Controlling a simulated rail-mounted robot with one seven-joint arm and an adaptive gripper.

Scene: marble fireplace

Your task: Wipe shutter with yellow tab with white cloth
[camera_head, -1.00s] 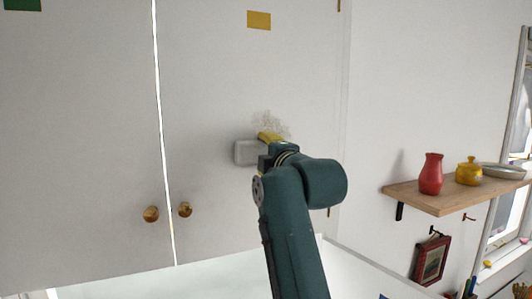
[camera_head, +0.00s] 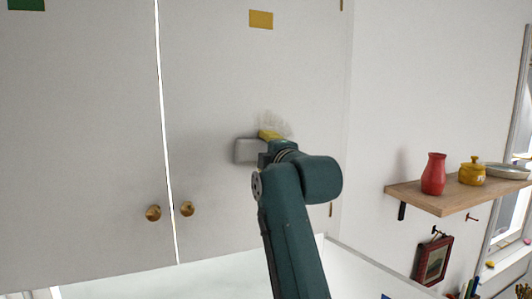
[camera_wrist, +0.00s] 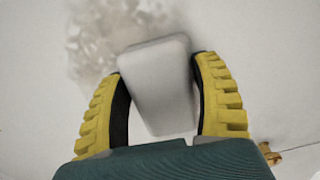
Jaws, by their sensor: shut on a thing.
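The shutter with the yellow tab (camera_head: 261,19) is the right-hand white door (camera_head: 215,90). A greyish smudge (camera_head: 274,124) marks it below the tab, and the smudge also shows in the wrist view (camera_wrist: 95,45), at the upper left. The white cloth (camera_head: 247,151) looks like a folded, rounded pad. My gripper (camera_wrist: 158,85) is shut on it, with yellow ridged fingers on both sides. The cloth lies at or against the door, beside and partly over the smudge's lower edge. Whether it touches the door is hard to tell.
The left door carries a green tab (camera_head: 26,4). Brass knobs (camera_head: 153,213) (camera_head: 187,209) sit low by the gap between the doors. A wooden shelf (camera_head: 440,201) at the right holds a red vase (camera_head: 433,174) and a yellow pot (camera_head: 472,171). A framed picture (camera_head: 433,261) hangs below.

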